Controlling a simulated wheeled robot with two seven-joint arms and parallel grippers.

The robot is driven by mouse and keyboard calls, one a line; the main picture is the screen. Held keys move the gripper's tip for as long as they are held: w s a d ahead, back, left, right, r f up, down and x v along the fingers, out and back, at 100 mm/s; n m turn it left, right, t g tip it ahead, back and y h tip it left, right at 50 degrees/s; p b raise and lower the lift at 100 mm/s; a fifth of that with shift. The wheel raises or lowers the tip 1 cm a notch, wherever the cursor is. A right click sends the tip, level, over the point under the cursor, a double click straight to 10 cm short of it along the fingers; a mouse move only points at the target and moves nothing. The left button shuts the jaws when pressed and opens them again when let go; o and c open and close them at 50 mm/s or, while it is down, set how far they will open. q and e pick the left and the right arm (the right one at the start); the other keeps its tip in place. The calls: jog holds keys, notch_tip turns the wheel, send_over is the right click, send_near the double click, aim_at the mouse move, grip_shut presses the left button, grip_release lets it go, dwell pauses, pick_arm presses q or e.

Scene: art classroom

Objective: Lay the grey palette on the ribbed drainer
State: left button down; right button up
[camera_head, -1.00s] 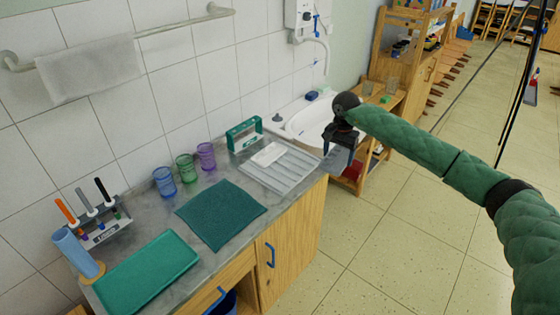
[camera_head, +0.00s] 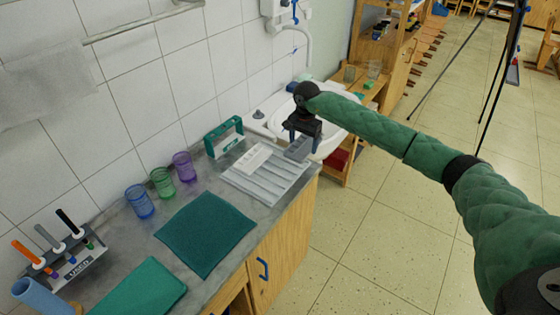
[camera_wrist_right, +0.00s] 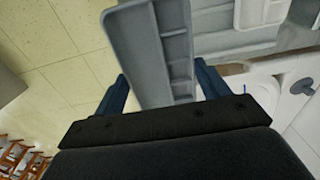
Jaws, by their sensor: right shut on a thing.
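My right gripper (camera_head: 303,128) is shut on the grey palette (camera_head: 299,148). The palette is a small compartmented tray, held near the right end of the ribbed drainer (camera_head: 262,188). In the right wrist view the palette (camera_wrist_right: 152,45) stands out between the blue fingers of the gripper (camera_wrist_right: 160,82). The light grey drainer (camera_wrist_right: 218,20) is beside it at the upper right. Whether the palette touches the drainer I cannot tell. A white palette (camera_head: 254,157) lies on the drainer's back left part. My left gripper is not in view.
A dark green mat (camera_head: 205,232) and several coloured cups (camera_head: 162,182) are to the left. The drainer's front middle is bare.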

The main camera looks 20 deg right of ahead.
jog(key=a+f, duration=0.1)
jog(key=a, duration=0.1)
jog(key=a+f, duration=0.1)
jog(key=a, duration=0.1)
jog(key=a+f+p, duration=0.1)
jog(key=a+f, duration=0.1)
jog(key=shift+w, duration=0.4)
jog(key=shift+s+a+f, duration=0.2)
jog(key=shift+a+f, duration=0.05)
jog(key=shift+a, duration=0.3)
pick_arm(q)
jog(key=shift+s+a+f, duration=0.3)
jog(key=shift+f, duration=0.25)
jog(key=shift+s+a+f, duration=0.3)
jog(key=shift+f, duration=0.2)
pick_arm(e)
jog(key=shift+f, duration=2.05)
jog(key=shift+w+f, duration=0.1)
jog(key=o, duration=1)
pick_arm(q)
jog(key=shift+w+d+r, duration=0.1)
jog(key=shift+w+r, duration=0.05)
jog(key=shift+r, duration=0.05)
